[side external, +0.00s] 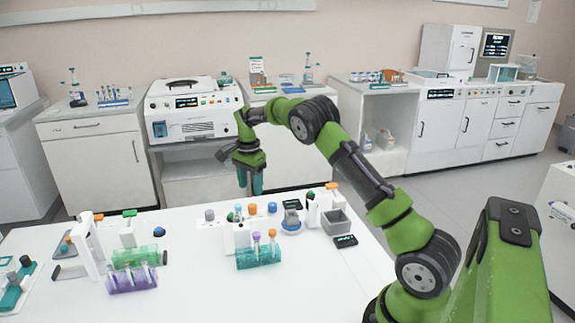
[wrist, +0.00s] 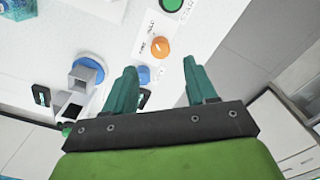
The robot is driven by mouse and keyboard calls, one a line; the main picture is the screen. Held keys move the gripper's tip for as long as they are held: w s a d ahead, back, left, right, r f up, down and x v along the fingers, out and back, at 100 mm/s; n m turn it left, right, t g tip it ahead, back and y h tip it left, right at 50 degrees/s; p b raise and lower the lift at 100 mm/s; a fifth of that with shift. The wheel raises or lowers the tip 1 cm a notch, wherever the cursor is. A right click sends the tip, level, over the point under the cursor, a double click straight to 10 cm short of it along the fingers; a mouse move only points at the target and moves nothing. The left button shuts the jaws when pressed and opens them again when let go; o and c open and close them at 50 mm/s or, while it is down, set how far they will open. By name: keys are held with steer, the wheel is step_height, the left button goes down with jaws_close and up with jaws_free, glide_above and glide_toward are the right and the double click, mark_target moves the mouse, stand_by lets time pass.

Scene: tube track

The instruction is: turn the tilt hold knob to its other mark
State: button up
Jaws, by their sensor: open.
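The tilt hold knob appears to be the orange knob (wrist: 160,47), on a white panel with small printed marks that look like HOLD and FREE. Its pointer is too small to read. In the side view the orange knob (side external: 252,209) stands near the far edge of the table. My gripper (side external: 250,187) hangs above that edge, pointing down. In the wrist view my gripper (wrist: 160,66) is open and empty, its teal fingers apart; the orange knob shows just beyond the fingertips, with no contact visible.
A blue knob (wrist: 143,75) shows between the fingers, and a green START button (wrist: 172,5) lies on the orange knob's other side. A grey piece on a blue round base (side external: 291,222) and a grey open box (side external: 337,222) stand to the right. Tube racks (side external: 258,257) stand in front.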

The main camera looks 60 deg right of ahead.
mark_target(253, 206)
step_height(253, 206, down, 8)
steer(key=shift+r, duration=0.1)
steer(key=shift+c, duration=0.3)
jaws_close()
steer(key=shift+n, duration=0.3)
steer(key=n, duration=0.9)
steer(key=shift+r+n, duration=0.1)
steer(key=shift+n, duration=0.2)
steer(key=shift+s+n, duration=0.1)
steer(key=shift+n, duration=1.7)
